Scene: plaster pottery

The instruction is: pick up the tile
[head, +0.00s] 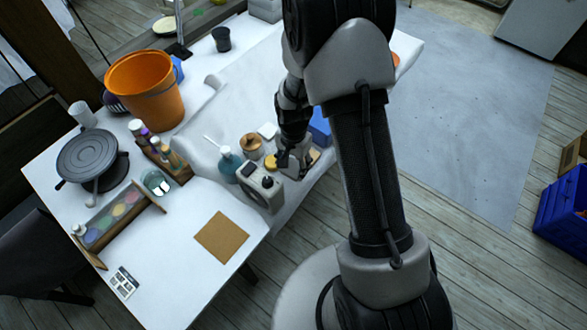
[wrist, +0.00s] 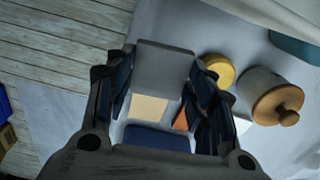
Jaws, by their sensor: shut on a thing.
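In the wrist view a flat grey tile (wrist: 165,66) sits between the two fingers of my gripper (wrist: 162,92). The fingers are shut on its sides, and its broad face fills the space between them. In the head view my gripper (head: 292,162) is low over the near right edge of the white table, just right of a yellow round thing (head: 270,162). The tile cannot be made out clearly there. I cannot tell whether it is clear of the tabletop.
A jar with a wooden lid (wrist: 276,97) and the yellow thing (wrist: 219,70) are close beside my right finger. A tan piece (wrist: 148,108), an orange piece (wrist: 180,120) and a blue thing (wrist: 155,138) lie below the tile in view.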

